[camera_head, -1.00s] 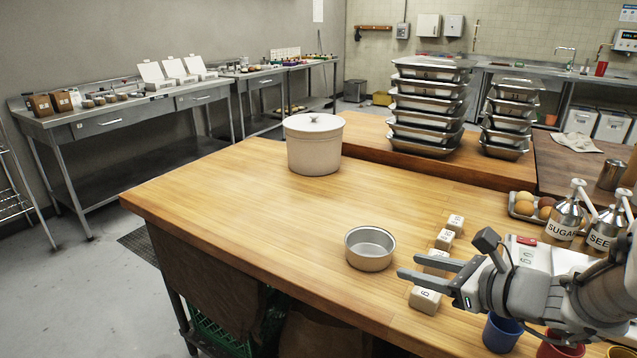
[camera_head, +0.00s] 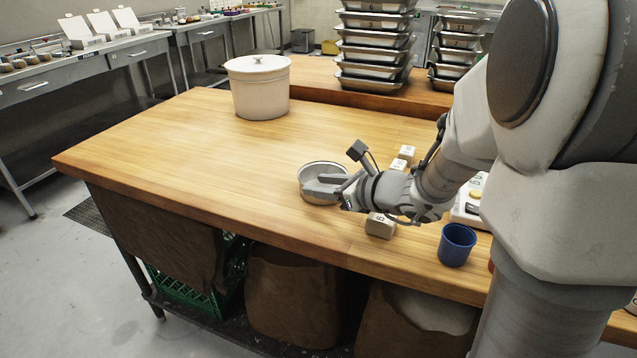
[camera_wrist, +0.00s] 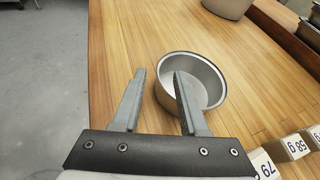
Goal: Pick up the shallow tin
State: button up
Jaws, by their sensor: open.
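The shallow tin (camera_head: 312,170) is a round, open metal tin standing upright on the wooden table. In the head view my gripper (camera_head: 322,188) reaches over its near side and hides part of it. In the wrist view the tin (camera_wrist: 208,77) looks empty, and my gripper (camera_wrist: 157,82) is open. The right finger overlaps the tin's near left rim in the picture, and the left finger lies outside it over bare wood. I cannot tell whether the finger touches the rim.
White labelled blocks (camera_head: 381,226) stand in a row right of the tin. A blue cup (camera_head: 457,245) stands near the front edge. A large lidded pot (camera_head: 259,90) stands further back. The wooden table (camera_head: 190,150) is clear to the left.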

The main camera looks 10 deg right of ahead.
jog(key=b+x, duration=0.1)
jog(key=x, duration=0.3)
jog(key=shift+f, duration=0.15)
jog(key=shift+d, duration=0.1)
grip_shut()
